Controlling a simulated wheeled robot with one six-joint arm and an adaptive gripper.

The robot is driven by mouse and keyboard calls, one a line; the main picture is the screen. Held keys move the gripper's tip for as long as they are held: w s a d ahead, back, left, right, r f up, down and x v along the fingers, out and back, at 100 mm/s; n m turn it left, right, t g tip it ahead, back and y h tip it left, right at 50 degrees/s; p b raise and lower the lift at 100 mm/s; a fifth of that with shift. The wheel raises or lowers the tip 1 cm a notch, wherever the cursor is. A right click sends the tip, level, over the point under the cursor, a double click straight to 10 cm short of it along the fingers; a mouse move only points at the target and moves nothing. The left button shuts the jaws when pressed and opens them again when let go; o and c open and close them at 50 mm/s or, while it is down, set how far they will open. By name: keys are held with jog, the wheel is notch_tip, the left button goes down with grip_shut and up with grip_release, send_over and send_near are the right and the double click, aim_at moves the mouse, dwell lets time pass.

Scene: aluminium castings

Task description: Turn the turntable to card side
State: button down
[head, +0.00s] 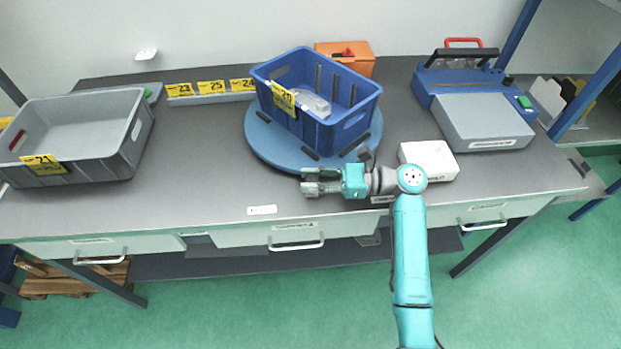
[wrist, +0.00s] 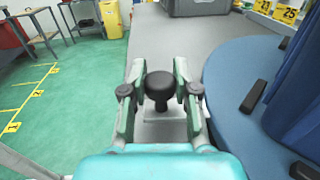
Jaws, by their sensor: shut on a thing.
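The round blue turntable (head: 262,146) lies on the grey bench and carries a blue crate (head: 345,128). The crate's yellow card (head: 283,98), marked 20, faces the front left. In the wrist view the turntable (wrist: 232,75) is on the right, with dark blocks on its top. My gripper (head: 310,182) is low over the bench at the turntable's front edge, pointing left. In the wrist view my gripper (wrist: 160,82) is shut on a black knob (wrist: 160,86) that stands over a pale plate. The knob's link to the turntable is not visible.
A grey bin (head: 75,130) with card 21 stands at the left. A blue-grey machine (head: 475,105) stands at the right, an orange box (head: 352,58) behind. Bench left of my gripper is clear.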

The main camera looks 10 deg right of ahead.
jog(key=c, duration=0.9)
grip_release()
jog(key=shift+o, duration=0.2)
jog(key=d, duration=0.4)
jog(key=s+d, duration=0.1)
jog(key=d, duration=0.3)
jog(key=s+d, duration=0.1)
jog(key=d, duration=0.3)
